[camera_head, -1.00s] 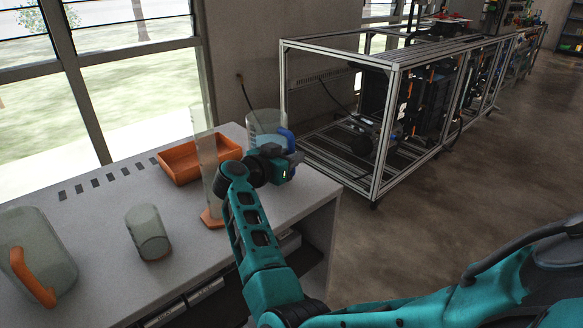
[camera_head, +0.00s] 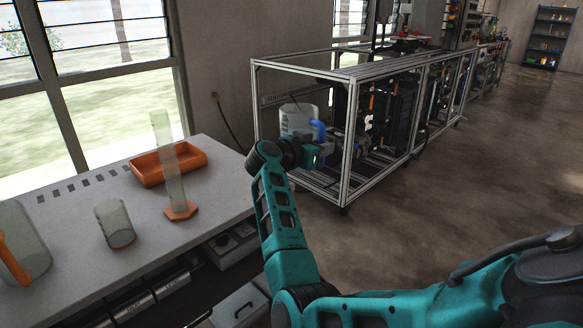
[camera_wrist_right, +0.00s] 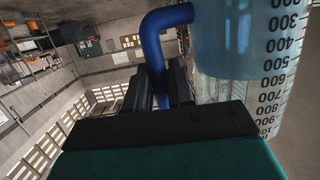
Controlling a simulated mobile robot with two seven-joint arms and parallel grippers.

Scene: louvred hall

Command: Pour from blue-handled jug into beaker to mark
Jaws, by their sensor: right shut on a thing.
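The blue-handled jug (camera_head: 297,120) is clear and held upright in the head view, beyond the right end of the bench. My right gripper (camera_head: 318,148) is shut on its blue handle. In the right wrist view the blue handle (camera_wrist_right: 152,45) sits between the fingers (camera_wrist_right: 163,88), and the jug (camera_wrist_right: 240,50) shows a printed scale and bluish liquid. A small clear beaker (camera_head: 114,224) stands upright on the bench; I cannot make out a mark on it. My left gripper does not show.
On the bench (camera_head: 75,255) stand a tall clear cylinder (camera_head: 168,160) with an orange foot, an orange tray (camera_head: 150,176) and an orange-handled jug (camera_head: 22,245). A metal frame (camera_head: 352,110) with equipment stands close behind the held jug. Open floor (camera_head: 480,180) lies to the right.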

